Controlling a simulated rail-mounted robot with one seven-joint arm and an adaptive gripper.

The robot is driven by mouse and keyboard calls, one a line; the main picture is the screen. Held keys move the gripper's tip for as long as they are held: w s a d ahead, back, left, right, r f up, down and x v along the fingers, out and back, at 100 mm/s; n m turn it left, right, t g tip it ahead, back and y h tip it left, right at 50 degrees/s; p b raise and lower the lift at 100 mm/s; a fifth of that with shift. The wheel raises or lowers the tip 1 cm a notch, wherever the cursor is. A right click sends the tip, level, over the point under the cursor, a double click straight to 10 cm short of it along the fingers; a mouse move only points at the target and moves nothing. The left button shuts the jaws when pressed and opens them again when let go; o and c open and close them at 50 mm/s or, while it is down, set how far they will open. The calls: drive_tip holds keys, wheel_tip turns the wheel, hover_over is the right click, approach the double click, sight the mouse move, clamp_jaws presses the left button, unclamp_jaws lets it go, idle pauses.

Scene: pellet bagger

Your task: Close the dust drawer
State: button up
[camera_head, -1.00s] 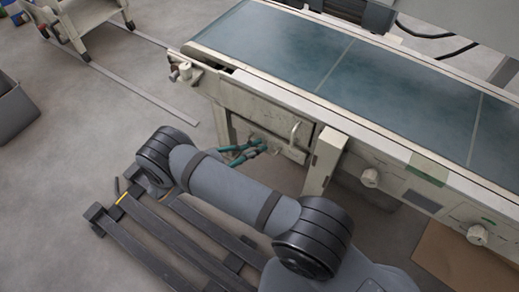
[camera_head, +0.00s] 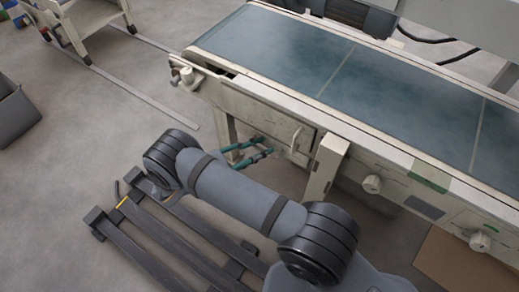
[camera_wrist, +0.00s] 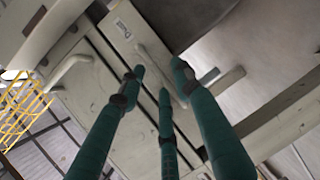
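The narrow, pale drawer front (camera_wrist: 122,24) with a label and a long bar handle (camera_wrist: 153,66) appears to be the dust drawer. It sits beside a wider panel (camera_wrist: 92,88) with its own curved handle (camera_wrist: 70,68); that panel also shows in the head view (camera_head: 262,116), under the conveyor. A dark gap runs between the two fronts; how far the drawer stands out is hard to tell. My gripper (camera_wrist: 158,78) has teal fingers spread apart with nothing between them. The fingertips are close in front of the drawer; contact is unclear. In the head view, the gripper (camera_head: 262,147) reaches below the panel.
The conveyor belt (camera_head: 290,45) runs above. A conveyor leg (camera_head: 324,166) stands just right of the drawer area, with knobs (camera_head: 372,184) further right. A dark floor rail frame (camera_head: 170,235) lies under my arm. The floor at left is mostly clear.

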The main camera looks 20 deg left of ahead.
drive_tip(key=v, duration=1.2)
drive_tip(key=shift+d, duration=0.1)
